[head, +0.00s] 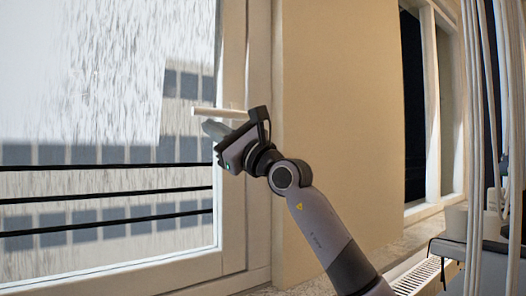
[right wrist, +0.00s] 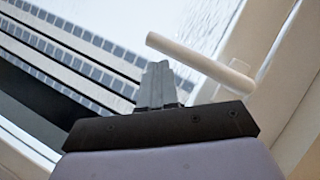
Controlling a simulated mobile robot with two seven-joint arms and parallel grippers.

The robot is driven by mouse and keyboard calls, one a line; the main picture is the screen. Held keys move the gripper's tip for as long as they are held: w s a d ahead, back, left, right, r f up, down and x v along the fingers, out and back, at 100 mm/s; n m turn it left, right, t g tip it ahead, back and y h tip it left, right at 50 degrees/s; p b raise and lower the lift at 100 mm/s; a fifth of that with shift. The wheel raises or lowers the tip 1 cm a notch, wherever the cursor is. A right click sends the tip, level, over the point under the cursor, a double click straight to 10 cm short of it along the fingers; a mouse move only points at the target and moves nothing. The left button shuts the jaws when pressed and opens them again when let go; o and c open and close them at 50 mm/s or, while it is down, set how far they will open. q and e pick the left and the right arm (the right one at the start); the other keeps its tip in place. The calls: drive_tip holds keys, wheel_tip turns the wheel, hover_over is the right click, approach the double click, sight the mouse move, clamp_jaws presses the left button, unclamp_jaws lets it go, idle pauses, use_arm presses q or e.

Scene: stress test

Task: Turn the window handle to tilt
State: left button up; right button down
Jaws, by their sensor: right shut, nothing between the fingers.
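The window handle (head: 219,113) is a pale, cream-coloured lever on the window frame (head: 233,70). Its grip lies about horizontal and points left over the glass in the head view. In the right wrist view the handle (right wrist: 195,58) runs from upper left to its base on the frame at the right. My right gripper (head: 210,129) is just below the handle's grip, its fingers pointing left. In the right wrist view the fingers (right wrist: 156,72) are together with nothing between them, close to the handle's free end. Whether they touch it I cannot tell. My left gripper is not in view.
The window pane (head: 90,80) is wet, with dark horizontal bars (head: 100,192) across its lower part. A beige wall (head: 340,110) stands right of the frame.

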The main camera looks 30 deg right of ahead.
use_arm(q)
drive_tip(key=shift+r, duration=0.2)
use_arm(e)
drive_tip(key=shift+s+a+r, duration=0.1)
drive_tip(key=shift+r, duration=0.3)
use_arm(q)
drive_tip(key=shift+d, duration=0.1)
use_arm(e)
drive_tip(key=shift+s+r, duration=0.1)
drive_tip(key=shift+r, duration=0.1)
